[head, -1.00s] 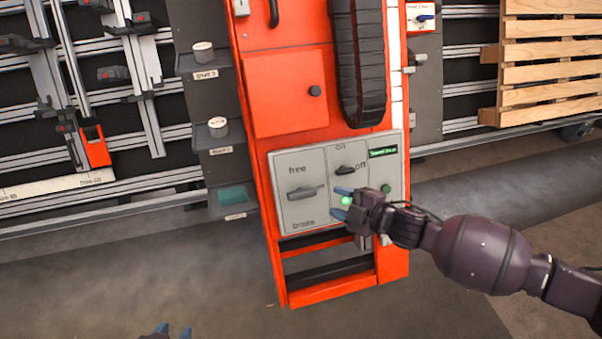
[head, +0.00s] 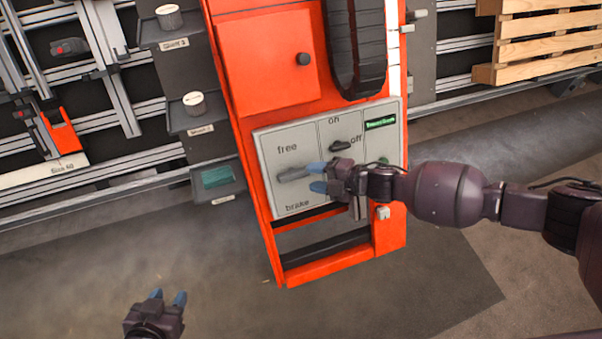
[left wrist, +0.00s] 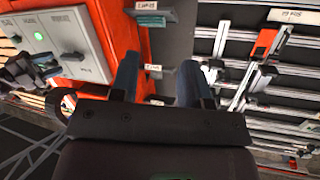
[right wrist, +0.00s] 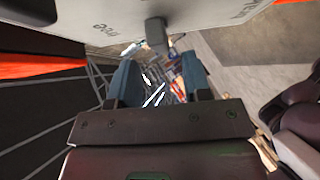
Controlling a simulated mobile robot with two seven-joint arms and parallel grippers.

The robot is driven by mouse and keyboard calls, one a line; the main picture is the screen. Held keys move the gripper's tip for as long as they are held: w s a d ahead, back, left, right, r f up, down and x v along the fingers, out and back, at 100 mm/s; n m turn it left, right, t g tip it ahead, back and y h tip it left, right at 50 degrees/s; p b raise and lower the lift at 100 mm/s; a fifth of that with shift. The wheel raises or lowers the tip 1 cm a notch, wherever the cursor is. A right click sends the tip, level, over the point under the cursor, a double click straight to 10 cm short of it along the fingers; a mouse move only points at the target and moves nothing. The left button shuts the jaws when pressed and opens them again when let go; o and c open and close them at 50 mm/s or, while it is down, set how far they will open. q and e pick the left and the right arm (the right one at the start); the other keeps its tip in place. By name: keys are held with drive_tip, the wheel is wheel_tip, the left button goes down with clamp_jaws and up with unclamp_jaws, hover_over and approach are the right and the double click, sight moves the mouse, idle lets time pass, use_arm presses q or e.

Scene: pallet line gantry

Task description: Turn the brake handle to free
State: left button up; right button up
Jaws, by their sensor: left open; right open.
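The brake handle (head: 293,174) is a grey lever on the pale control panel (head: 262,150) of the orange gantry column. It lies roughly level, between the printed words "free" above and "brake" below. My right gripper (head: 317,178) is open at the handle's right end, with blue-grey fingertips one above the other; contact cannot be made out. In the right wrist view the grey handle end (right wrist: 157,33) stands just ahead of and between the open fingers. My left gripper (head: 168,297) is open and empty, low over the floor and away from the panel.
A small on/off switch (head: 340,146) sits right above my right gripper, and a green display (head: 380,123) is beside it. A black cable chain (head: 357,50) hangs above the panel. Shelves with white rolls (head: 194,103) stand left. The floor before the column is clear.

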sight(302, 175)
drive_tip(key=x, duration=0.3)
drive_tip(key=shift+w+a+f+b, duration=0.15)
drive_tip(key=shift+a+f+b, duration=0.1)
drive_tip(key=shift+b, duration=0.05)
drive_tip(key=shift+w+a, duration=0.2)
drive_tip(key=shift+a, duration=0.25)
clamp_jaws()
